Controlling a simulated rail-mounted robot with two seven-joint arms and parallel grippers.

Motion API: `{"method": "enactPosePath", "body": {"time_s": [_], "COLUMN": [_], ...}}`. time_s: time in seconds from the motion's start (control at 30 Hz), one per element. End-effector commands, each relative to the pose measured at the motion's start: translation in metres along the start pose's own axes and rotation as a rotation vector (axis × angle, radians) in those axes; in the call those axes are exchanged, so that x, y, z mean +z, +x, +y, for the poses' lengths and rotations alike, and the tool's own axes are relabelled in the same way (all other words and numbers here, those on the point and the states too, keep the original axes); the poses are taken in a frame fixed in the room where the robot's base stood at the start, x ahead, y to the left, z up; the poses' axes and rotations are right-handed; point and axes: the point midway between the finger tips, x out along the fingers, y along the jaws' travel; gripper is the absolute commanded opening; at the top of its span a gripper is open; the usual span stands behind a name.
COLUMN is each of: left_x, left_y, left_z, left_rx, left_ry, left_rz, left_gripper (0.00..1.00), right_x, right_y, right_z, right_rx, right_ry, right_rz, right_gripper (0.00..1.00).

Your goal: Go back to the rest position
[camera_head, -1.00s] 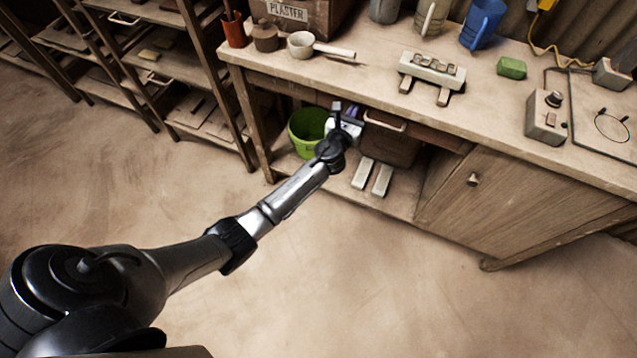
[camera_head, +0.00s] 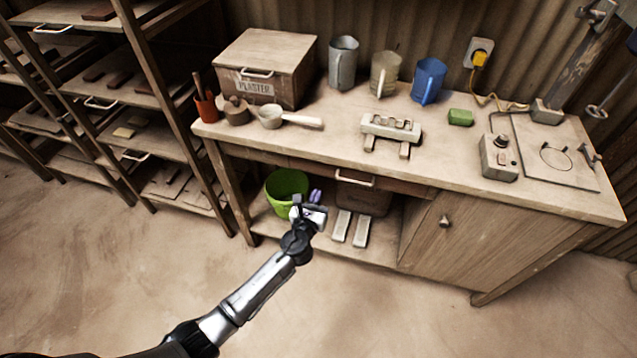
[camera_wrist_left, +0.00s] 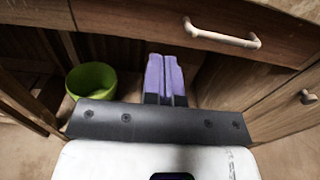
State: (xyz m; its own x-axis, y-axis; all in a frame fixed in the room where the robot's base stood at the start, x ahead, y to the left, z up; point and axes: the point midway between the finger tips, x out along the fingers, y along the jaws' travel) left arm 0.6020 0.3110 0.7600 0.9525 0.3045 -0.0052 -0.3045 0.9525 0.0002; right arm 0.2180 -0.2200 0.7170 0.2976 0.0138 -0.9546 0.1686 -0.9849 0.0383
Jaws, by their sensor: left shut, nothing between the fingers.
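My left gripper (camera_head: 316,197) is in front of the workbench, below the drawer and beside the green bucket in the head view. Its purple fingers (camera_wrist_left: 165,78) are pressed together in the left wrist view, with nothing between them. The drawer handle (camera_wrist_left: 222,34) is ahead and above the fingers, apart from them. My left arm reaches in from the bottom left. My right gripper is not in view.
The workbench (camera_head: 340,155) carries a plaster box (camera_head: 265,65), jugs, a ladle (camera_head: 285,118) and a grey control box (camera_head: 498,157). A green bucket (camera_head: 287,188) stands on its lower shelf. Shelving (camera_head: 140,100) is at left. The floor in front is clear.

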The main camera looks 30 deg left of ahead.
Motion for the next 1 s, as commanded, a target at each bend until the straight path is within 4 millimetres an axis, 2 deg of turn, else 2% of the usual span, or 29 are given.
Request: {"method": "enactPosePath", "body": {"time_s": [0.1,0.3,0.5,0.77,0.87,1.0], "left_x": [0.002,0.002,0.001,0.001,0.001,-0.003], "left_y": [-0.022,-0.045,-0.054,-0.055,-0.055,-0.056], "left_z": [0.0,0.0,0.0,0.0,0.001,0.016], "left_rx": [0.0,-0.001,0.0,0.0,0.005,0.104], "left_ry": [0.001,0.0,0.0,-0.022,-0.11,-0.395], "left_rz": [-0.001,-0.001,-0.002,-0.003,-0.002,0.001], "left_gripper": [0.0,0.0,0.0,0.0,0.0,0.0], "right_x": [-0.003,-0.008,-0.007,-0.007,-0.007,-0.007], "right_y": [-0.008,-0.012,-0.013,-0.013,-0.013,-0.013], "right_z": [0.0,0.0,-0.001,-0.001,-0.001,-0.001], "right_rx": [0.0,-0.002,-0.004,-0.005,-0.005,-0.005], "right_ry": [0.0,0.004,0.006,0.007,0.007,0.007], "right_rz": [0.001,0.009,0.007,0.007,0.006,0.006], "right_gripper": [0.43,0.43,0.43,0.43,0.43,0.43]}}
